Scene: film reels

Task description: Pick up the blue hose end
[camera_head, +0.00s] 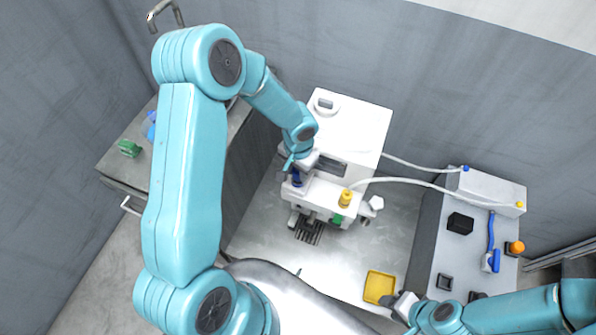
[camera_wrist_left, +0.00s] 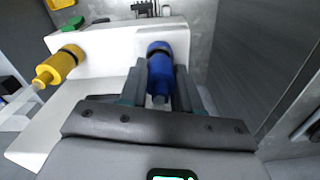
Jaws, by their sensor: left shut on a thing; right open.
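The blue hose end (camera_wrist_left: 160,68) is a blue cylinder with a dark band and a narrower tip. In the left wrist view it sits between the two fingers of my left gripper (camera_wrist_left: 160,95), which is shut on it. In the head view the blue hose end (camera_head: 297,179) shows at the front left of the white machine (camera_head: 360,125), just below my left gripper (camera_head: 294,165). I cannot tell whether it is still seated in the machine. My right gripper (camera_head: 402,303) is open and empty beside the yellow tray.
A yellow hose end (camera_head: 346,198) is on the machine's front, with a pale hose running right to a white box (camera_head: 490,190). A second pale hose runs from the box towards the machine's right side. The yellow tray (camera_head: 380,286) lies on the table. A black block (camera_head: 460,223) stands at the right.

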